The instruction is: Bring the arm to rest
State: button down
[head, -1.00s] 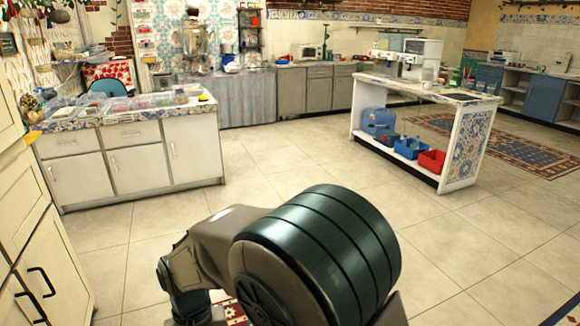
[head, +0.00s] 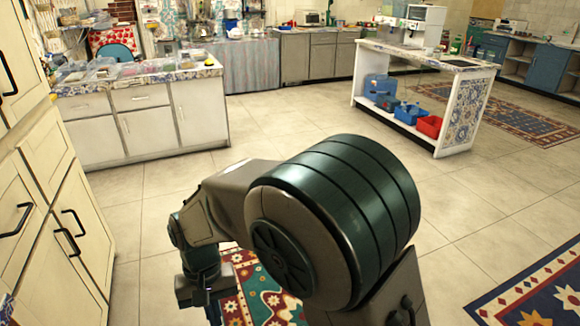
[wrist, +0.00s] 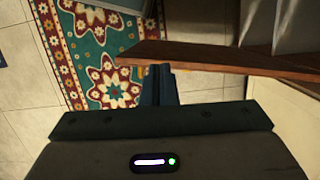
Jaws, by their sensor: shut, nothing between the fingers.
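My arm rises large in the middle of the head view, bent, with its lower end hanging to the left. My gripper (wrist: 158,72) shows in the wrist view with its dark fingers together and nothing between them. In the head view its end is low at the bottom edge and its fingers are hard to make out. The fingertips appear close to the brown wooden edge (wrist: 215,57) in the wrist view; I cannot tell whether they touch it.
Cream cabinets (head: 55,215) stand close at the left. A patterned rug (head: 262,300) lies below the arm, also in the wrist view (wrist: 95,50). A white counter (head: 145,120) and an island (head: 455,110) stand farther off, with open tiled floor between.

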jog(key=w+d+r+m+y+p, duration=0.1)
jog(key=w+d+r+p, duration=0.25)
jog(key=d+r, duration=0.45)
jog(key=s+d+r+m+t+p, duration=0.1)
jog(key=d+r+p, duration=0.2)
jog(key=d+r, duration=0.2)
jog(key=s+d+r+m+t+p, duration=0.1)
jog(key=d+r+p, duration=0.3)
jog(key=d, duration=0.6)
jog(key=s+d+r+m+t+p, duration=0.1)
jog(key=s+d+r+t+p, duration=0.2)
jog(key=d+r, duration=0.4)
jog(key=shift+s+d+r, duration=0.25)
jog(key=shift+d+r, duration=0.05)
jog(key=shift+r, duration=0.05)
